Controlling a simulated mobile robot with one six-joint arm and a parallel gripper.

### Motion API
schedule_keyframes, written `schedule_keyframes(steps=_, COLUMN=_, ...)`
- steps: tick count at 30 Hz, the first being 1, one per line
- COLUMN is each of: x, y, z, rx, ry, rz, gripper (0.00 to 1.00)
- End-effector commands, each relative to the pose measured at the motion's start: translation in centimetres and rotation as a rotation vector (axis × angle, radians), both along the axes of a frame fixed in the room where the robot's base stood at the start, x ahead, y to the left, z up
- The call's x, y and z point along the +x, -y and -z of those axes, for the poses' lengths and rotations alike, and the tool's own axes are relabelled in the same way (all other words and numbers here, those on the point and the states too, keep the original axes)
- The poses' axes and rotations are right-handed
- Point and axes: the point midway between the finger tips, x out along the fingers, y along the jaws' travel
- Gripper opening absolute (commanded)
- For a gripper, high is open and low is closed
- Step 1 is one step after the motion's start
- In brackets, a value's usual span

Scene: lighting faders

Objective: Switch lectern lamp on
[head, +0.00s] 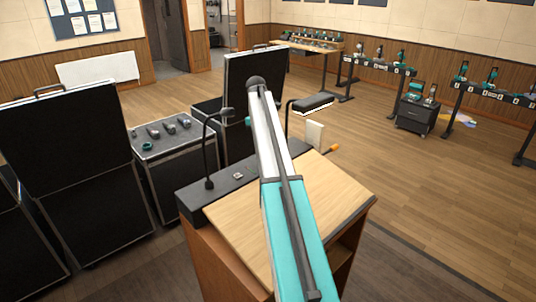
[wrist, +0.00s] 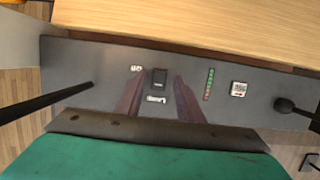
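The lectern (head: 335,195) has a wooden top and a dark control panel (head: 225,188) along its far edge. A black lamp-like bar (head: 312,102) on a bent arm stands at the panel's far right; its lower edge is pale, and I cannot tell whether it is lit. In the wrist view, a dark rectangular switch (wrist: 159,78) with a white label below it sits on the panel. My gripper (wrist: 158,92) is open and empty, its fingers on either side of the switch. I cannot tell whether they touch the panel. My arm hides the gripper in the head view.
A gooseneck stem (head: 209,150) rises from the panel's left part. The panel also bears a coloured light strip (wrist: 209,84) and a small white-labelled control (wrist: 239,89). Black cases (head: 75,175) stand left of the lectern. Open wooden floor (head: 430,200) lies right.

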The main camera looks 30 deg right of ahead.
Motion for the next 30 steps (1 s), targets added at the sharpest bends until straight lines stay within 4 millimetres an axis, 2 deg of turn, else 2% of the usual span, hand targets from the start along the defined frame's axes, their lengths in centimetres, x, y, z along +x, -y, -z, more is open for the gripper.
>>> schedule_keyframes(steps=15, x=1.1, y=-0.2, z=-4.7, rx=0.000, ry=0.000, rz=0.000, gripper=0.34)
schedule_keyframes(steps=21, x=1.3, y=-0.2, z=-5.6, rx=0.000, ry=0.000, rz=0.000, gripper=0.34)
schedule_keyframes(steps=30, x=1.4, y=-0.3, z=-5.8, rx=0.000, ry=0.000, rz=0.000, gripper=0.34)
